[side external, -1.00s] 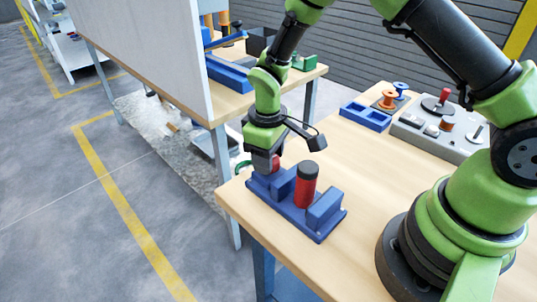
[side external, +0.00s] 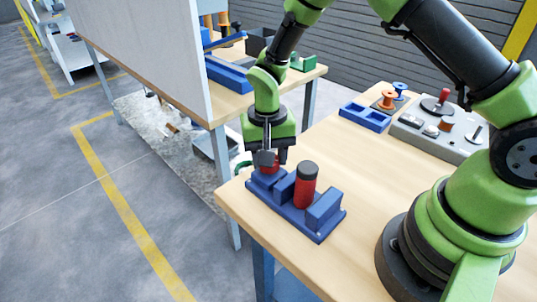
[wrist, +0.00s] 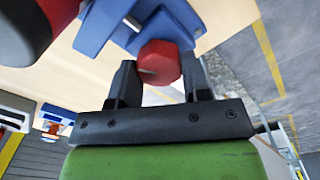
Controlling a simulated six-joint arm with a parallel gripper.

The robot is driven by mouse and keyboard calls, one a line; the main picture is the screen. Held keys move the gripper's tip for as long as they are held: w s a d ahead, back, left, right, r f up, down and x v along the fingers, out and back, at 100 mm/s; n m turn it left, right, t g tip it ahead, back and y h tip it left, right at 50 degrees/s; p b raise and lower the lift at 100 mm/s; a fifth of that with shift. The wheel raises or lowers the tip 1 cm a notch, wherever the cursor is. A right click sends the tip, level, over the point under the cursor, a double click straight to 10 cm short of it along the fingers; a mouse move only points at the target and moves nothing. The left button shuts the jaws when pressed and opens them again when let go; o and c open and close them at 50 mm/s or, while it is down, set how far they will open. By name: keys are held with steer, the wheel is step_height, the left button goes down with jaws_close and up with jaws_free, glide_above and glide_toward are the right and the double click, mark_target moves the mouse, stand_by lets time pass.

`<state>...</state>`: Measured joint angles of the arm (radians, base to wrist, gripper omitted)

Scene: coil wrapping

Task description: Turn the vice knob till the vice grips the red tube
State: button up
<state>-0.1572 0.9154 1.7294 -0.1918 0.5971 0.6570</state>
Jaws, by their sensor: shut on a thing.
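The blue vice (side external: 324,207) sits at the table's near left corner. The red tube (side external: 306,187) with a dark top stands upright between its blocks. In the wrist view, part of the tube (wrist: 62,12) shows at the upper left and part of the vice (wrist: 172,12) at the top. The red knob (wrist: 160,62) is at the vice's end, between the two dark fingers of my gripper (wrist: 162,78), which is shut on it. In the side view, my gripper (side external: 270,160) points down at the vice's far left end and mostly hides the knob. I cannot tell whether the vice jaws touch the tube.
A blue tray (side external: 366,116), orange and blue spools (side external: 388,98) and a grey panel (side external: 440,132) stand at the table's far side. The middle of the wooden table (side external: 370,180) is clear. A second bench with a white board (side external: 150,50) stands behind at left.

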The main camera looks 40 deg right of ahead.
steer(key=m, duration=1.3)
steer(key=shift+s, duration=0.1)
steer(key=shift+m+y, duration=0.3)
steer(key=shift+m, duration=0.1)
steer(key=o, duration=0.9)
step_height(320, 180, up, 10)
steer(key=shift+d, duration=0.1)
